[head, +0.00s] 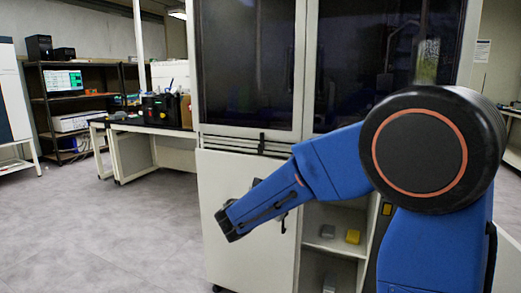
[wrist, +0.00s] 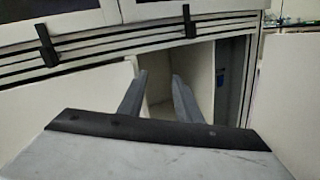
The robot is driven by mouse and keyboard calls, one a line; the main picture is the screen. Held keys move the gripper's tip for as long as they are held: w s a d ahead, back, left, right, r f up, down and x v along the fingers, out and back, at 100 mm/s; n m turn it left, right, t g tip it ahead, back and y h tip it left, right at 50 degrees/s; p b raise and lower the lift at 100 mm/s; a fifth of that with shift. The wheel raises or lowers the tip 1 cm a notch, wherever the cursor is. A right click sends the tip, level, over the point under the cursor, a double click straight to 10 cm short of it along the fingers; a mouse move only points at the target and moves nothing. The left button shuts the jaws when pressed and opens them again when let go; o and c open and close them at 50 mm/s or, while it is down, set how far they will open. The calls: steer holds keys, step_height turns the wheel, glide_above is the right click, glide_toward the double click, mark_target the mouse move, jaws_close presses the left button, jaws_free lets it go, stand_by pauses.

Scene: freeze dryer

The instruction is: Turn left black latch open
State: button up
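Two black latches stand up from the striped metal rail on the white cabinet front in the wrist view. The left black latch (wrist: 45,43) is at the upper left and leans slightly; the other latch (wrist: 188,20) is at the upper middle. In the head view, a small black latch (head: 262,143) shows on the rail below the dark glass doors. My gripper (wrist: 159,76) is open and empty, its two grey fingers apart below the rail. It is lower than the left latch and to its right, touching neither latch. In the head view my arm hides part of the rail.
The white cabinet (head: 225,180) has dark glass doors above and a white lower panel. A bench (head: 130,150) and a dark rack (head: 40,105) stand at left. The floor at left is clear.

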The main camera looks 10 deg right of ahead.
mark_target(259, 150)
steer(key=w+a+n+t+y, duration=0.1)
steer(key=w+a+n+t, duration=0.3)
steer(key=a, duration=0.4)
steer(key=w+a+n+t+y, duration=0.1)
steer(key=w+a+n+t, duration=0.3)
steer(key=a, duration=0.3)
steer(key=shift+m, duration=0.3)
steer(key=x, duration=1.7)
steer(key=shift+w+a+r, duration=0.1)
steer(key=shift+w+a, duration=0.05)
steer(key=shift+w, duration=0.2)
jaws_close()
